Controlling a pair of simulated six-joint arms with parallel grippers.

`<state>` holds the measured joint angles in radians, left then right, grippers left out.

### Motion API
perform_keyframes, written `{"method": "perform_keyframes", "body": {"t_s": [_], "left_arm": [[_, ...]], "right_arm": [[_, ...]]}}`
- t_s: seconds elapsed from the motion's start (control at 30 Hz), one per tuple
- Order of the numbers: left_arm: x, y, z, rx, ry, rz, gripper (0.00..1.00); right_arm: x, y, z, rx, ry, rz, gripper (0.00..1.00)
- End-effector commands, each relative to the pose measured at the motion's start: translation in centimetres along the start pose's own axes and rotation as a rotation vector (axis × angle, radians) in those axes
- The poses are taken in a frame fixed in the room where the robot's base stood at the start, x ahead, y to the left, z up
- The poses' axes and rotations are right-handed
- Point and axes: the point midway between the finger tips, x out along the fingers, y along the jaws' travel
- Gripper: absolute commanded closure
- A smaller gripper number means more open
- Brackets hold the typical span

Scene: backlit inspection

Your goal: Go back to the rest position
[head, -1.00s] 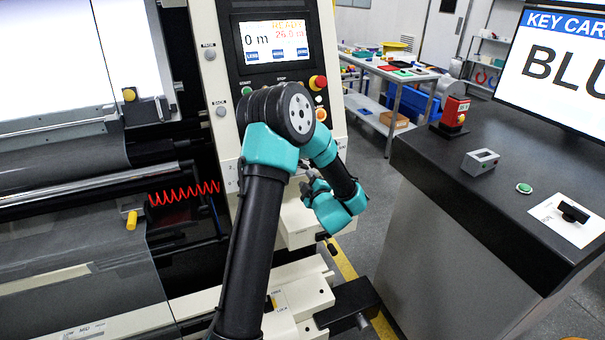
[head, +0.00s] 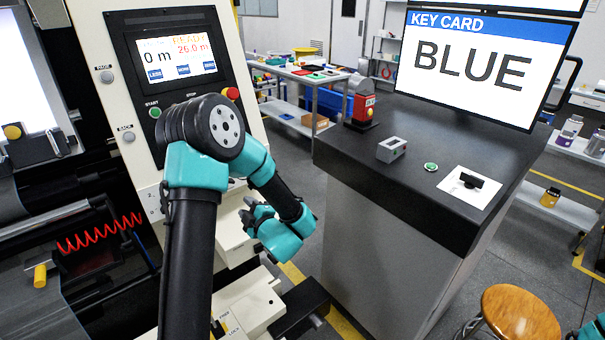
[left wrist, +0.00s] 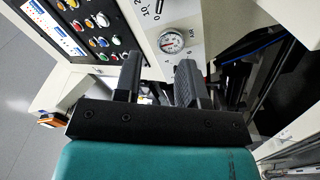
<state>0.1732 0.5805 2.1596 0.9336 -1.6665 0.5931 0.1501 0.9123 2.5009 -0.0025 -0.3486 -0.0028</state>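My left gripper (head: 252,212) is in front of the cream machine panel (head: 185,90) in the head view, below its screen and buttons. It is teal with dark fingers. In the left wrist view the two fingers (left wrist: 160,76) stand apart with nothing between them. A pressure gauge (left wrist: 171,41) and a panel of coloured buttons (left wrist: 97,30) lie beyond the fingertips. My right gripper is not in view; only a teal bit of my own body shows at the bottom right corner of the head view.
A dark-topped console (head: 415,135) stands to the right, with a monitor (head: 480,65) reading BLUE, a green button (head: 431,166) and a black switch on a white plate (head: 472,180). A wooden stool (head: 520,315) is at the bottom right. Grey floor shows beyond the console.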

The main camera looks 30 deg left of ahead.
Motion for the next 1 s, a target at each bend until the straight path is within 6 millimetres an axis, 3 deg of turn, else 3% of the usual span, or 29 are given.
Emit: {"method": "perform_keyframes", "body": {"t_s": [0.13, 0.23, 0.37, 0.47, 0.6, 0.73, 0.87, 1.0], "left_arm": [[-0.1, -0.3, 0.6, 0.015, -0.029, -0.002, 0.63], [-0.5, -1.3, 2.2, 0.061, -0.113, -0.007, 0.63], [-2.0, -3.8, 6.0, 0.182, -0.327, -0.018, 0.63], [-4.3, -6.7, 9.6, 0.316, -0.553, -0.023, 0.63], [-9.1, -11.3, 13.7, 0.525, -0.887, -0.015, 0.63], [-14.6, -15.9, 15.7, 0.724, -1.199, 0.006, 0.63], [-20.5, -20.6, 15.8, 0.923, -1.516, 0.044, 0.63], [-25.9, -24.7, 14.0, 1.111, -1.825, 0.098, 0.63]], "right_arm": [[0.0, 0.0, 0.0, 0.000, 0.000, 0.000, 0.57], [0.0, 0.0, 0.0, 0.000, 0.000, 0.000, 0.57], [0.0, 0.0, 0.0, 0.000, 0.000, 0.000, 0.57], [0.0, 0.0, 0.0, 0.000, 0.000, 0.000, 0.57], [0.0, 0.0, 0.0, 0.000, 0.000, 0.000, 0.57], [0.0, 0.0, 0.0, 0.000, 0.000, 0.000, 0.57], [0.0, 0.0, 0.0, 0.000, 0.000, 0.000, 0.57], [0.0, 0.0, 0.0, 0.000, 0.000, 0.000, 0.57]]}}
